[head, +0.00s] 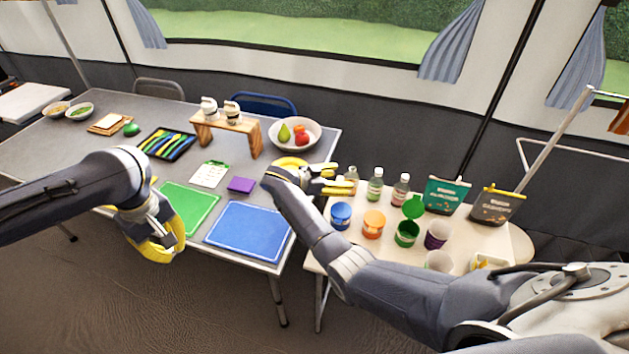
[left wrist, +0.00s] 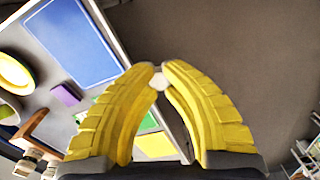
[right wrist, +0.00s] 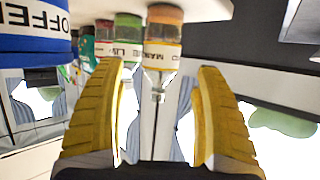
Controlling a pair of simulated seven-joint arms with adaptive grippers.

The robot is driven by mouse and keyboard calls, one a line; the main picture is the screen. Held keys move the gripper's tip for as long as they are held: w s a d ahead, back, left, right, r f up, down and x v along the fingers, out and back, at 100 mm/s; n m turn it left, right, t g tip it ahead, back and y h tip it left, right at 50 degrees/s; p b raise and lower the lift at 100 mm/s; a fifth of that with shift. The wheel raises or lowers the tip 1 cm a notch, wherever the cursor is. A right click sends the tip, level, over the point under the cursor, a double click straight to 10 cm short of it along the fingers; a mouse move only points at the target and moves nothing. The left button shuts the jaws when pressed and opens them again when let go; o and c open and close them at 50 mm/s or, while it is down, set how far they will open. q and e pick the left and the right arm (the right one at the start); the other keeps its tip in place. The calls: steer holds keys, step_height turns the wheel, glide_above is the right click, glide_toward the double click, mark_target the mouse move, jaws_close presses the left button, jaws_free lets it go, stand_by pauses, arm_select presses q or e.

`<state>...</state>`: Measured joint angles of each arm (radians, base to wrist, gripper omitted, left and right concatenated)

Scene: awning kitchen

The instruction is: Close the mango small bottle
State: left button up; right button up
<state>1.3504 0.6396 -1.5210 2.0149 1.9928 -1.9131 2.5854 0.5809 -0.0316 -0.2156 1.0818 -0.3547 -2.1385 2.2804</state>
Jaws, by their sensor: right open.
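The mango small bottle (right wrist: 162,50) shows upside down in the right wrist view, with an orange part, a white label and a clear upper part. In the head view it (head: 351,174) stands at the back left of the small white table. My right gripper (head: 335,181) is open. Its yellow fingers (right wrist: 170,110) point toward the bottle, with the bottle's clear top in line with the gap between them. My left gripper (head: 165,245) hangs in front of the grey table. Its fingertips (left wrist: 158,68) are close together, with a small pale patch between them; whether this is held is unclear.
Two similar bottles (head: 375,186) (head: 401,189) stand to the right of the mango bottle. Blue (head: 341,216), orange (head: 373,224) and green (head: 406,234) jars stand in front. Pouches (head: 446,196) are at the back right. The grey table holds a blue board (head: 248,231).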

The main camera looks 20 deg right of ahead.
mark_target(346, 178)
steer(key=shift+d+f, duration=0.1)
steer(key=shift+d, duration=0.1)
steer(key=shift+x, duration=2.6)
steer(key=c, duration=1.3)
steer(key=shift+c, duration=0.2)
step_height(346, 178, up, 20)
